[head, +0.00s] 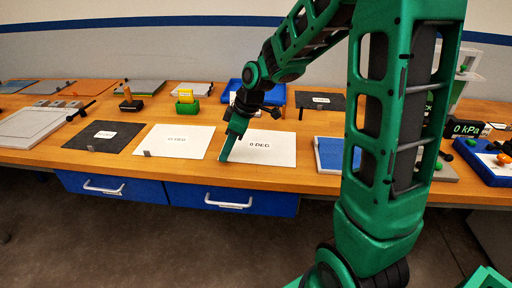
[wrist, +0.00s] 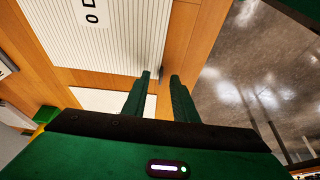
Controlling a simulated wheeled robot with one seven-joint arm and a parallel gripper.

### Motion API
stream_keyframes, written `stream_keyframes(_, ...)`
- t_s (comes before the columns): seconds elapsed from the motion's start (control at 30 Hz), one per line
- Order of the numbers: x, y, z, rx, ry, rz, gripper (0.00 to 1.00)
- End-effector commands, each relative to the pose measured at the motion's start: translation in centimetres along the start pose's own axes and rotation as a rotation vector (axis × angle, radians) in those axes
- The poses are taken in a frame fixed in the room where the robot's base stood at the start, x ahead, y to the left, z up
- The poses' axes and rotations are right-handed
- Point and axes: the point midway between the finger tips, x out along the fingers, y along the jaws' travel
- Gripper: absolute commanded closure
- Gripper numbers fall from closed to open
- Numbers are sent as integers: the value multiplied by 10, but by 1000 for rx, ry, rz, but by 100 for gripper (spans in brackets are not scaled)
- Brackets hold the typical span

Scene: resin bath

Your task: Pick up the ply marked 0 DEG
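The ply marked 0 DEG (head: 268,147) is a white sheet lying flat on the wooden bench near its front edge. In the wrist view the ribbed white ply (wrist: 112,42) fills the upper left, with part of its label at the top. My gripper (head: 222,158) points down at the left front corner of this ply and hides part of it. In the wrist view my gripper (wrist: 160,79) is open, its two green fingers apart. A small grey tab (wrist: 160,73) shows between the fingertips at the ply's corner. I cannot tell whether the fingers touch it.
Another white ply (head: 175,141) and a black ply (head: 104,136) lie to the left, each with a small grey tab. A blue tray (head: 235,84) and a black sheet (head: 320,101) lie behind. A blue panel (head: 335,154) lies right. The bench's front edge is close.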

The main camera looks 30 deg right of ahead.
Motion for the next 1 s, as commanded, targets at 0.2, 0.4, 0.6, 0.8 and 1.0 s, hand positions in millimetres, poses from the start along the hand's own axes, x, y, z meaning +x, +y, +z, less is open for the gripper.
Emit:
stream_keyframes(0.2, 15, 0, 0, 0, 0, 0, 74)
stream_keyframes(0.4, 15, 0, 0, 1, 0, 0, 77)
stream_keyframes(0.6, 15, 0, 0, 1, 0, 0, 100)
stream_keyframes(0.8, 14, 0, 0, 1, -1, 0, 100)
stream_keyframes(1.0, 13, 0, 0, 1, 0, 1, 100)
